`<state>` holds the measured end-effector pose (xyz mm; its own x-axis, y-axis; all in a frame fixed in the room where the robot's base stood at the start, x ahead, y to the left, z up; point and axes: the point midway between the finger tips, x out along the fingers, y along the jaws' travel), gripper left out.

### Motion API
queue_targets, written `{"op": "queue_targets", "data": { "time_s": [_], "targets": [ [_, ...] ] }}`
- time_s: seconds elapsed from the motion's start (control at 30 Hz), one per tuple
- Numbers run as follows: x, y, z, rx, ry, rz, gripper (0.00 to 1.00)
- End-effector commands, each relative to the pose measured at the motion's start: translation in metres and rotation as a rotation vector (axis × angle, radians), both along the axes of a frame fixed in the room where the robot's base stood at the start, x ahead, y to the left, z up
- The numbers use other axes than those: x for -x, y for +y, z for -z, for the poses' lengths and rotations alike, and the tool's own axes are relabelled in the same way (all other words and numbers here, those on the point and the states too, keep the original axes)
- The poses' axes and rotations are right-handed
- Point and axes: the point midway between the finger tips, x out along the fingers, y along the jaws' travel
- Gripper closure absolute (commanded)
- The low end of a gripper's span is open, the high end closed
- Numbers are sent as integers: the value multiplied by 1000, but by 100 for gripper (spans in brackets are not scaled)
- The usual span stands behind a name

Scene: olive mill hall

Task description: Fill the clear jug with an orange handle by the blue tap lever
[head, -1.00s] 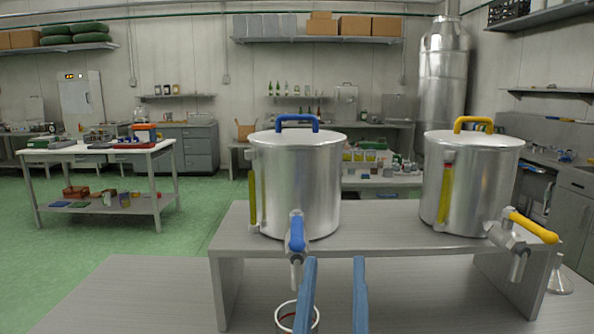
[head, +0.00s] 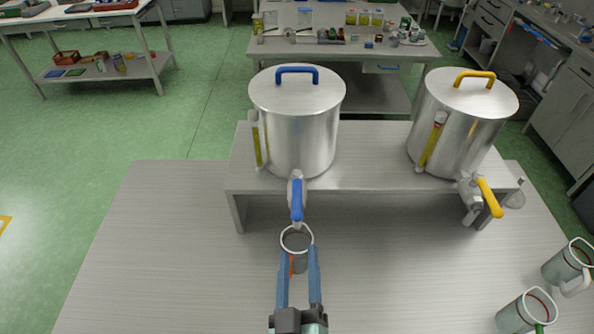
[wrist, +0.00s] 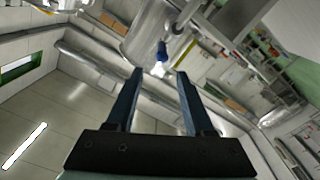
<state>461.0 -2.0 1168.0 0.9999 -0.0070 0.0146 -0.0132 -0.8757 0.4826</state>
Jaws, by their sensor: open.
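The clear jug (head: 297,238) stands upright below the blue tap, its orange handle (head: 291,266) partly hidden by my gripper. The blue tap lever (head: 296,200) is on the front of the left steel tank (head: 295,125) and points forward and down. My gripper (head: 299,250) is open and empty. In the head view its fingers overlap the jug, just below the lever. In the wrist view the blue lever (wrist: 162,52) shows just beyond and between my fingertips (wrist: 160,72), apart from them. Whether liquid is in the jug cannot be told.
A second tank (head: 463,125) with a yellow tap lever (head: 489,198) stands on the right of the grey raised bench (head: 370,180). Two other jugs, one with a white handle (head: 567,265) and one with a green handle (head: 525,312), stand at the lower right. The left tabletop is clear.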

Motion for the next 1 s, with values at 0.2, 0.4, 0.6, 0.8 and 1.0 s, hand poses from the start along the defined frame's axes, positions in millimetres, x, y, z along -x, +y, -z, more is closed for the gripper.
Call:
{"op": "queue_targets", "data": {
  "time_s": [0.2,0.4,0.6,0.8,1.0],
  "targets": [
    [-2,2,0,6,16,-7,47],
    [-30,2,-1,6,13,-7,47],
    [-66,1,-1,6,12,-6,47],
    [-99,1,1,6,13,-5,47],
    [-119,2,2,6,14,-6,47]
  ]
}}
